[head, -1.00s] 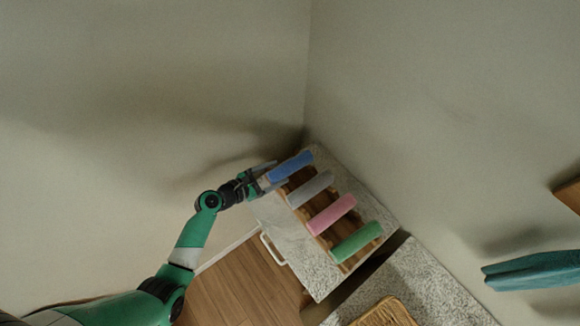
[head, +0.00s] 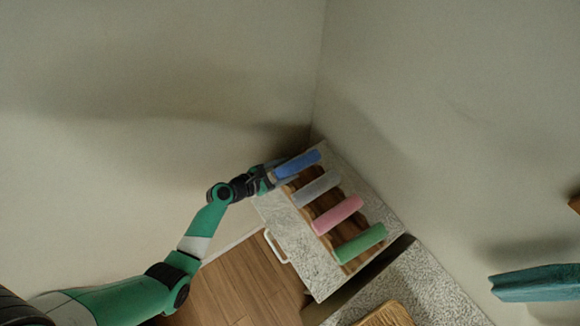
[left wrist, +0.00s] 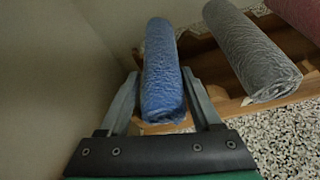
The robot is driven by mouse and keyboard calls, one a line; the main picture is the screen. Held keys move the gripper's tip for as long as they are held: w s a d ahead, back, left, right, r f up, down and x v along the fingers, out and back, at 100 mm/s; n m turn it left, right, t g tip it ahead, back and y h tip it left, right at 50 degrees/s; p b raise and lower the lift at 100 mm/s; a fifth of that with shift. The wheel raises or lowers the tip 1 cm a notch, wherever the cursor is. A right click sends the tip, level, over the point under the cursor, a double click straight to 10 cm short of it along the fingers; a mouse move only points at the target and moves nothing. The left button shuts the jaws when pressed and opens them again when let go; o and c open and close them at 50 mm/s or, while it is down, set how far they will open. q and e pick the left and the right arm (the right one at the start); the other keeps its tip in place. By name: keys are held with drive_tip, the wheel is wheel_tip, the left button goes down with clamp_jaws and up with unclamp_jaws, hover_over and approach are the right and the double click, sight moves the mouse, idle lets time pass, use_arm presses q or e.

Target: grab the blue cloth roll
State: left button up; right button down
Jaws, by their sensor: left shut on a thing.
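The blue cloth roll (head: 297,164) lies at the far upper-left end of the row on a wooden rack (head: 322,204). In the left wrist view the blue roll (left wrist: 162,75) runs lengthwise away from me, its near end between the two fingers. My left gripper (head: 271,177) is at the roll's near end, with one finger on each side of it, shut on it. It also shows in the left wrist view (left wrist: 161,103). The roll still appears to be at the rack. My right gripper is not in view.
A grey roll (head: 316,188), a pink roll (head: 338,214) and a green roll (head: 360,243) lie beside it on the rack. The rack stands on a speckled counter (head: 310,262) in the wall corner.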

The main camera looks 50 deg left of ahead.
sight(297, 160)
use_arm(q)
drive_tip(key=shift+r, duration=0.5)
wheel_tip(297, 160, up, 3)
drive_tip(key=shift+f+p, duration=0.1)
drive_tip(key=shift+p, duration=1)
drive_tip(key=s+d+r+p, duration=0.7)
drive_tip(key=d+r, duration=0.2)
drive_tip(key=d, duration=0.2)
drive_tip(key=shift+s+d, duration=0.35)
drive_tip(key=shift+d, duration=0.05)
